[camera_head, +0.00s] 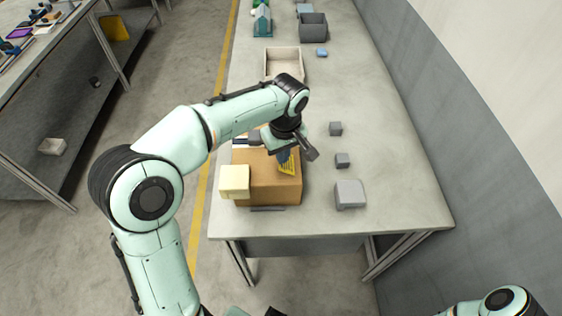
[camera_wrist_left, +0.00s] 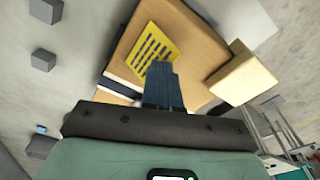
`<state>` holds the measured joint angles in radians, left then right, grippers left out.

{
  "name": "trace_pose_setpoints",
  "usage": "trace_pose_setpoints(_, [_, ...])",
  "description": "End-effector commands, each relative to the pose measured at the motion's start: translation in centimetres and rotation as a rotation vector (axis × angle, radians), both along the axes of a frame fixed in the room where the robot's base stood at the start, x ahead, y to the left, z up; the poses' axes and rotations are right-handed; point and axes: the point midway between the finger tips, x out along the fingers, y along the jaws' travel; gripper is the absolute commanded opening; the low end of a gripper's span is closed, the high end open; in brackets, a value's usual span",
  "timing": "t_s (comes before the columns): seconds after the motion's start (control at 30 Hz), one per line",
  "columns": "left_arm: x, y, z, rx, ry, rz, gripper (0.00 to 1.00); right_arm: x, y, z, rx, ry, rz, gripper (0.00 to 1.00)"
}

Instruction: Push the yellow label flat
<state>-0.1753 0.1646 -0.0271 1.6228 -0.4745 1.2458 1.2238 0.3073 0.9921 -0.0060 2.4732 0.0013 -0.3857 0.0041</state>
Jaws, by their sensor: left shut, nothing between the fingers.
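The yellow label (camera_head: 287,167) with dark printed lines lies on the brown box (camera_head: 258,178). It also shows in the left wrist view (camera_wrist_left: 152,45), where it looks nearly flat against the box; whether an edge is lifted I cannot tell. My left gripper (camera_head: 284,157) is shut and empty, its blue-grey fingers pointing down over the box. In the left wrist view the fingertips (camera_wrist_left: 161,66) overlap the label's near edge; whether they touch it I cannot tell. My left wrist and fingers partly hide the label in the head view. My right gripper is not in view.
A cream block (camera_head: 234,179) sits at the box's left side. Several grey blocks, one large (camera_head: 349,194), stand to the right on the table (camera_head: 400,200). A beige tray (camera_head: 284,52) and grey bin (camera_head: 313,27) are farther back. The table's right side is mostly clear.

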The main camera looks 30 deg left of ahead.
Motion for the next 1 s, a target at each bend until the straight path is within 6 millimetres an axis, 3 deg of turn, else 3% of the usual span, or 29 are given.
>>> trace_pose_setpoints(0.3, [0.0, 0.0, -0.1, 0.000, 0.000, 0.000, 0.00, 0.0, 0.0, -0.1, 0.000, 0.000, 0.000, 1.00])
trace_pose_setpoints(0.6, [0.0, 0.0, -3.1, 0.000, 0.000, 0.000, 0.00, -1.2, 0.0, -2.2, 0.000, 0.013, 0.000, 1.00])
trace_pose_setpoints(0.83, [-0.1, -0.3, -2.5, -0.001, -0.002, 0.000, 0.00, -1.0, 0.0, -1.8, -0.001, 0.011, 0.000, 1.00])
trace_pose_setpoints(1.0, [-1.3, -2.0, -1.9, -0.001, -0.001, -0.003, 0.00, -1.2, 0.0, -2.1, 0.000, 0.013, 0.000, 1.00])
